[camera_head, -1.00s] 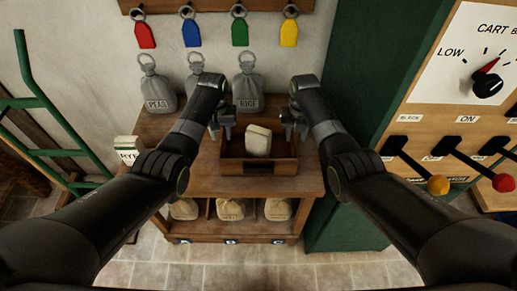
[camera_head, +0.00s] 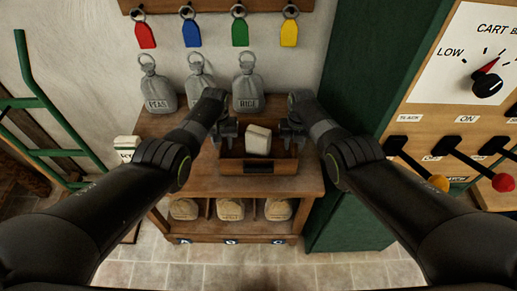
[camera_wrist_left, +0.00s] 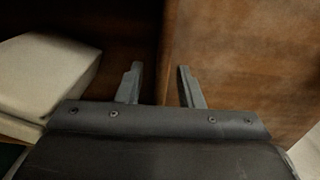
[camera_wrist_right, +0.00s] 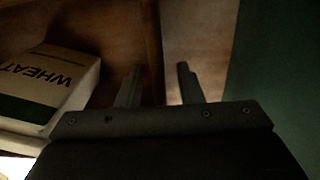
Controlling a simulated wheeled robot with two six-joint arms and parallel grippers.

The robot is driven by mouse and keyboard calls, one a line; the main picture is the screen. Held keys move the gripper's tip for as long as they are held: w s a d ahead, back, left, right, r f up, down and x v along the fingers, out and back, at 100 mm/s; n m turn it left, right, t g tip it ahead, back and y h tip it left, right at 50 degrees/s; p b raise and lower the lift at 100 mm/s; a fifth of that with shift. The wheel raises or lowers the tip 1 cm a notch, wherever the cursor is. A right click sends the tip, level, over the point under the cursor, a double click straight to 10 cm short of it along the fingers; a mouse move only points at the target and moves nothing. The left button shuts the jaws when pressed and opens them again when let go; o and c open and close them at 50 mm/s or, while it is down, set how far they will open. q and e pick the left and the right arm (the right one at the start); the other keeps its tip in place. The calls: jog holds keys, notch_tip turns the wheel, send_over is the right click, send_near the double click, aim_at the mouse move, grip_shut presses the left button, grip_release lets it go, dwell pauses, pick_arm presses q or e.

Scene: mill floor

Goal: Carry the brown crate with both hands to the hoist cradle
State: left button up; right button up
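The brown crate (camera_head: 285,167) sits on top of a wooden cabinet in the head view, with a cream box inside it (camera_head: 258,140). The right wrist view shows the box (camera_wrist_right: 45,80) with the word WHEAT. My left gripper (camera_head: 228,135) is at the crate's left wall; in the left wrist view its fingers (camera_wrist_left: 160,88) are apart, one on each side of the wall edge. My right gripper (camera_head: 291,133) is at the right wall, its fingers (camera_wrist_right: 156,88) also apart around the wall edge. I cannot tell if the fingers touch the wall. The hoist cradle is not identifiable here.
Grey weight-like sacks (camera_head: 158,92) stand behind the crate. The cabinet (camera_head: 230,187) has small sacks in its lower cubbies. Coloured tags hang above. A green column and a lever panel (camera_head: 470,125) stand at right, a green hand truck (camera_head: 40,105) at left.

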pick_arm(q)
grip_shut()
pick_arm(e)
grip_shut()
dwell(0.9)
pick_arm(q)
jog(key=shift+r, duration=0.1)
